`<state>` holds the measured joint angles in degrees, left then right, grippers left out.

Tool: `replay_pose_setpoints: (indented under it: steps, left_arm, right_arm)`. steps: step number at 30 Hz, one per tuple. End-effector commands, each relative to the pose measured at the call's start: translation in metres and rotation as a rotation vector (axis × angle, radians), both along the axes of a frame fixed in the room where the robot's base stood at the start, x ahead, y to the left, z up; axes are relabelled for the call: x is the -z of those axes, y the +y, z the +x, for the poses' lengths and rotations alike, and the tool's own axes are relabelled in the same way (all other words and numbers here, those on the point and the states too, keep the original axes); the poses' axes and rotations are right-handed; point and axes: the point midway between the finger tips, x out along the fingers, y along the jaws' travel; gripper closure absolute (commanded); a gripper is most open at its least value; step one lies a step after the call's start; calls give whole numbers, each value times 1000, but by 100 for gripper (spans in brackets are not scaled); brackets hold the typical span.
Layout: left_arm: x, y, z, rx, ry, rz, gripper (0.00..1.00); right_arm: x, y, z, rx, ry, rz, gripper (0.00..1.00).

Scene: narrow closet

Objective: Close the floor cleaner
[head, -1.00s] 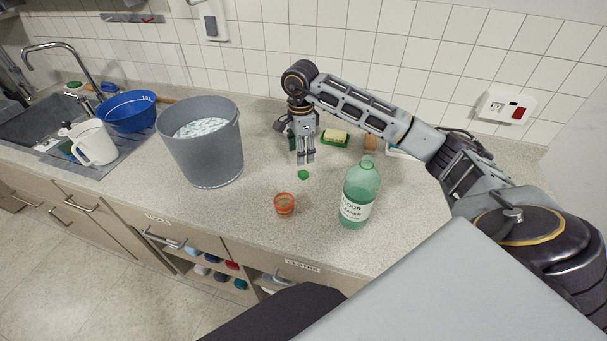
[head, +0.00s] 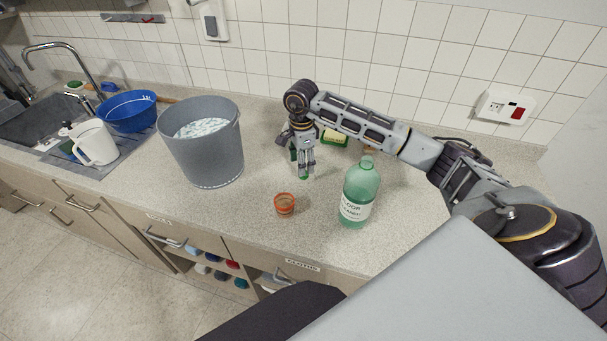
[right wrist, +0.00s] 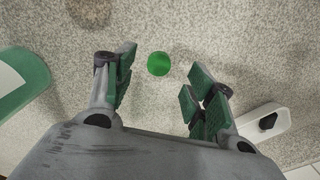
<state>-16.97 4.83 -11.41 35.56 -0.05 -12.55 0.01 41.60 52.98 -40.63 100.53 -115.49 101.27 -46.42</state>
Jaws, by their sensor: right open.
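The floor cleaner (head: 360,188) is a green bottle with a white label, upright on the counter, with no cap on its neck. Part of it shows at the left edge of the right wrist view (right wrist: 18,78). A small round green cap (right wrist: 158,64) lies on the counter. In the head view it is mostly hidden by my right gripper (head: 306,174). The right wrist view shows my right gripper (right wrist: 162,82) open and empty, its fingers on either side of the gap, with the cap just beyond the fingertips. My left gripper is not in view.
A grey bucket (head: 207,160) with suds stands further left. A yellow sponge (head: 335,135) lies behind my right gripper. A white jug (head: 95,143) and blue bowl (head: 128,113) are by the sink.

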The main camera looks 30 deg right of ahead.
Motion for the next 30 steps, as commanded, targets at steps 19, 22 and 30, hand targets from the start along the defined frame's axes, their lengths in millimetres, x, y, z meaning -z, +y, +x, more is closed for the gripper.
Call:
replay_pose_setpoints:
  steps: [19, 22, 30]
  left_arm:
    - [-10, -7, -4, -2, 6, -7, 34]
    - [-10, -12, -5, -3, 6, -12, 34]
    - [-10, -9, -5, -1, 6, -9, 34]
  right_arm:
    - [44, -5, -1, -1, 0, 1, 45]
    - [44, -5, -1, -1, 0, 1, 45]
    - [44, -6, -1, 0, 0, 0, 46]
